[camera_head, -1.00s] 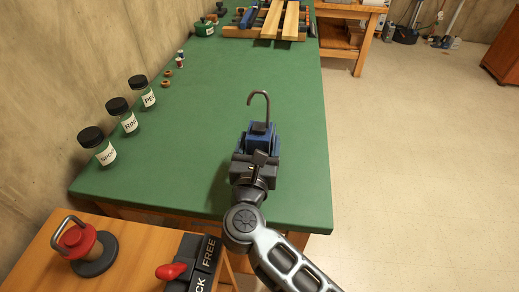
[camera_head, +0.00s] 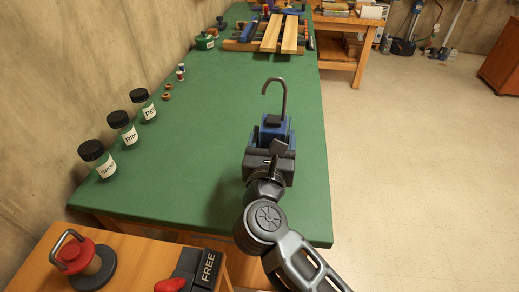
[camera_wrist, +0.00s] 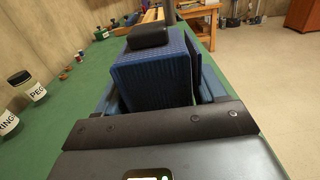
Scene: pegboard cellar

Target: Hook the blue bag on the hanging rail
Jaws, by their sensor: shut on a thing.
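My gripper (camera_head: 270,150) is shut on the blue bag (camera_head: 274,132), which has a dark block on top and a grey metal hook (camera_head: 285,98) rising from it. The bag is upright, over the right part of the green table (camera_head: 225,105). In the wrist view the blue ribbed bag (camera_wrist: 155,75) sits between the jaws, and the upper part of its hook is cut off by the frame. No hanging rail can be made out in these views.
Labelled jars (camera_head: 122,130) with black lids stand along the wall on the left. A rack with wooden slats (camera_head: 272,32) is at the table's far end. A wooden bench with a red-and-black knob (camera_head: 78,255) is at near left.

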